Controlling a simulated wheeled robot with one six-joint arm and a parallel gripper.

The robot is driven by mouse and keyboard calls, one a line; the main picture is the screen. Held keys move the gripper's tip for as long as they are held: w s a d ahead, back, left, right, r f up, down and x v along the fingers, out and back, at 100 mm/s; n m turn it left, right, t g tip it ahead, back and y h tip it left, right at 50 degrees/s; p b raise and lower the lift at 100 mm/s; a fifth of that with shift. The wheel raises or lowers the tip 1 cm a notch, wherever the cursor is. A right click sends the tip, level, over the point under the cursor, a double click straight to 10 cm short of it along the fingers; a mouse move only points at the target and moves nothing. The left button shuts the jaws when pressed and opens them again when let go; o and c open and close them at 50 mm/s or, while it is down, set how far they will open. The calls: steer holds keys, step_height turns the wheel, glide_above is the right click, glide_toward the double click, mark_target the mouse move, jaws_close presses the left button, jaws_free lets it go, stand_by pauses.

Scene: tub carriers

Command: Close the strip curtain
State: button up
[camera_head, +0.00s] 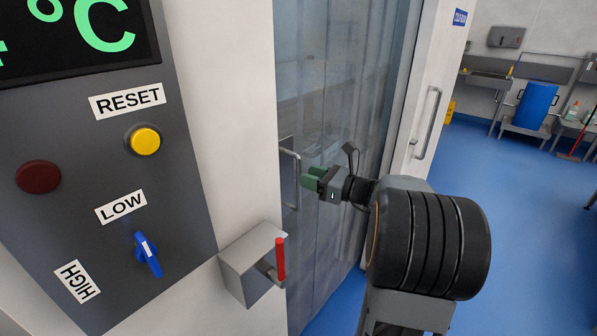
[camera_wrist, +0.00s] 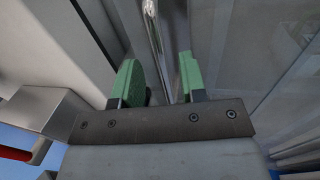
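The strip curtain (camera_head: 335,85) is a sheet of translucent grey strips hanging across the doorway, reaching the left wall in the head view. It also shows in the wrist view (camera_wrist: 265,75). A metal bar handle (camera_head: 297,178) stands upright at its left side. My gripper (camera_head: 311,179) has green fingers and is just right of the handle. In the wrist view my gripper (camera_wrist: 158,78) is open, with its fingers apart. The shiny handle bar (camera_wrist: 153,32) lines up with the gap between them; I cannot tell how deep it sits there. My arm hides part of the curtain's lower right.
A grey control panel (camera_head: 105,190) is on the left wall. A grey box (camera_head: 240,265) with a red lever (camera_head: 280,259) juts out below the handle, close to my gripper. A white door (camera_head: 432,85) with a long handle stands at right. Blue floor (camera_head: 510,170) is open beyond.

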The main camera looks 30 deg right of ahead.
steer(key=shift+x, duration=2.05)
steer(key=shift+c, duration=0.2)
jaws_close()
